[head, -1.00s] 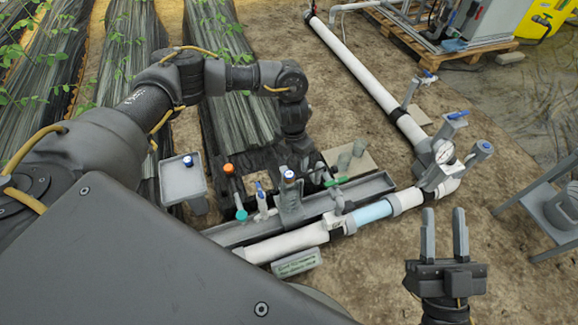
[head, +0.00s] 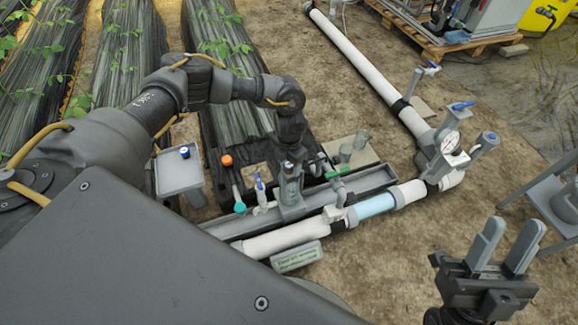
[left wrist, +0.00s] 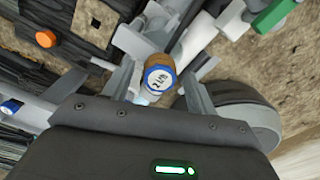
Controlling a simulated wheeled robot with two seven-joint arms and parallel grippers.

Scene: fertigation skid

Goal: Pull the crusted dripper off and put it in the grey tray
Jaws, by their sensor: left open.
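The crusted dripper (left wrist: 160,80) has a blue-rimmed cap with a white printed face and a brown crust on its side. In the left wrist view it stands between the two fingers of my left gripper (left wrist: 158,88), which is open around it; I cannot see contact. In the head view my left gripper (head: 291,172) points down over the grey holder, and the dripper is mostly hidden. The grey tray (head: 180,180) stands left of it, with a small blue-capped piece at its far side. My right gripper (head: 497,247) is open and empty at the lower right.
An orange-capped tool (head: 227,160) and a blue-handled valve (head: 260,187) stand just left of my left gripper. A white pipe (head: 275,242) with a clear blue section runs beside a grey trough (head: 375,180). A green-handled valve (head: 338,173) is close on the right.

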